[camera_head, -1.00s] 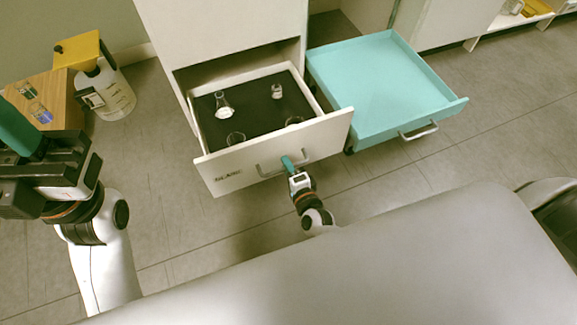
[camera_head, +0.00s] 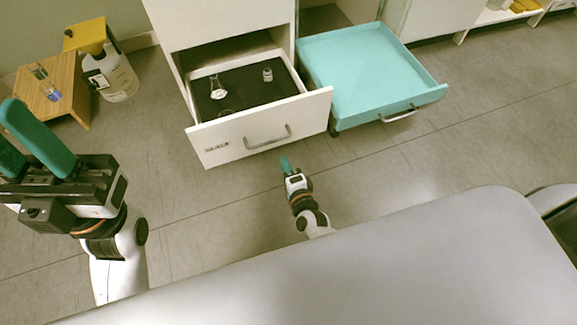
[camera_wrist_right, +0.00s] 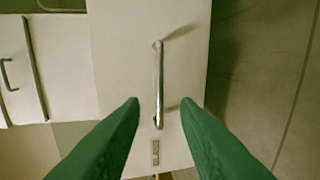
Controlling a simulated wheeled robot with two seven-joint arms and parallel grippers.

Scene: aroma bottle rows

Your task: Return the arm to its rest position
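My right gripper (camera_head: 285,165) is just below and in front of the pulled-out white drawer (camera_head: 232,137) in the head view, clear of its metal handle (camera_head: 268,140). In the right wrist view its green fingers (camera_wrist_right: 160,102) are apart with nothing gripped. The drawer handle (camera_wrist_right: 158,70) shows beyond the gap between them. My left gripper (camera_head: 25,145) is at the left of the head view, with its two long green fingers apart and nothing seen between them.
The white drawer has a dark lining and holds a small flask (camera_head: 217,88) and a small jar (camera_head: 267,75). An open, empty teal drawer (camera_head: 365,75) is beside it. A wooden box (camera_head: 50,92) and a white jug (camera_head: 113,78) stand at left. The floor in front is clear.

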